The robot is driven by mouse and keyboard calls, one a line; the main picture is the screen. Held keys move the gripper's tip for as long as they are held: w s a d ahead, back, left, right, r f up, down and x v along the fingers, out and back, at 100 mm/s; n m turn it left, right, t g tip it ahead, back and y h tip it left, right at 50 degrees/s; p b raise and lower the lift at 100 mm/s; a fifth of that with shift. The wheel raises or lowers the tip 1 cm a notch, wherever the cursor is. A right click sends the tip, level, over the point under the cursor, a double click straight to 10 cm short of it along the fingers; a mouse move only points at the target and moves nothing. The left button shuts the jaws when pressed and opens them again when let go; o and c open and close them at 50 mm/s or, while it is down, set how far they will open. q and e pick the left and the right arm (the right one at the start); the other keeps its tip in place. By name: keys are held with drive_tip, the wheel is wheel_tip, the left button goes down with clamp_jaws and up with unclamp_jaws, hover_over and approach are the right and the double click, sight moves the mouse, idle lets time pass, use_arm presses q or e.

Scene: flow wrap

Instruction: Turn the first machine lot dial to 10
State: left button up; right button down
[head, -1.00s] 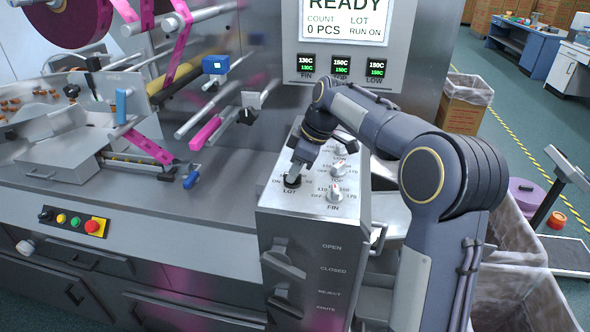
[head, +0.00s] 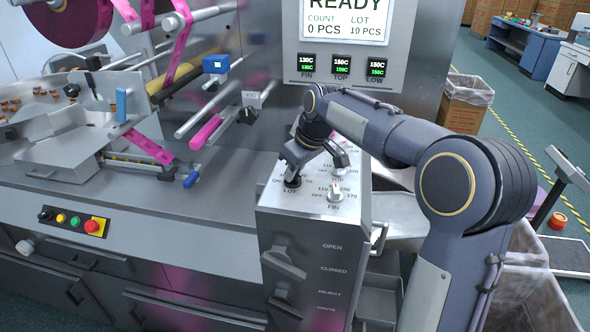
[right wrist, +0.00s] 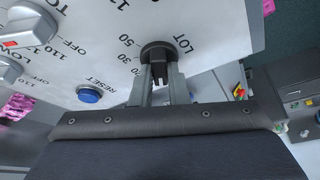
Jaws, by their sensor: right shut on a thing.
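The black LOT dial (head: 292,182) sits at the front left of the control box's sloped top panel (head: 300,207). It also shows in the right wrist view (right wrist: 158,50), with the numbers around it partly visible. My right gripper (head: 292,177) is shut on the dial, its two fingers (right wrist: 160,82) on either side of the knob. The screen (head: 347,20) on the machine reads READY, COUNT 0 PCS, LOT 10 PCS. My left gripper is not in view.
White FIN (head: 336,190) and TOP knobs stand close to the right of the gripper. A blue RESET button (right wrist: 89,95) is on the same panel. A lever (head: 283,262) is on the box's front. A lined bin (head: 466,90) stands at the back right.

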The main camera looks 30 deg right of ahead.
drive_tip(key=shift+m+h, duration=0.3)
drive_tip(key=shift+m, duration=0.7)
drive_tip(key=c, duration=1.4)
unclamp_jaws()
drive_tip(key=v, duration=0.7)
drive_tip(key=shift+s+r, duration=0.2)
drive_tip(key=shift+r, duration=0.15)
drive_tip(key=shift+s, duration=0.1)
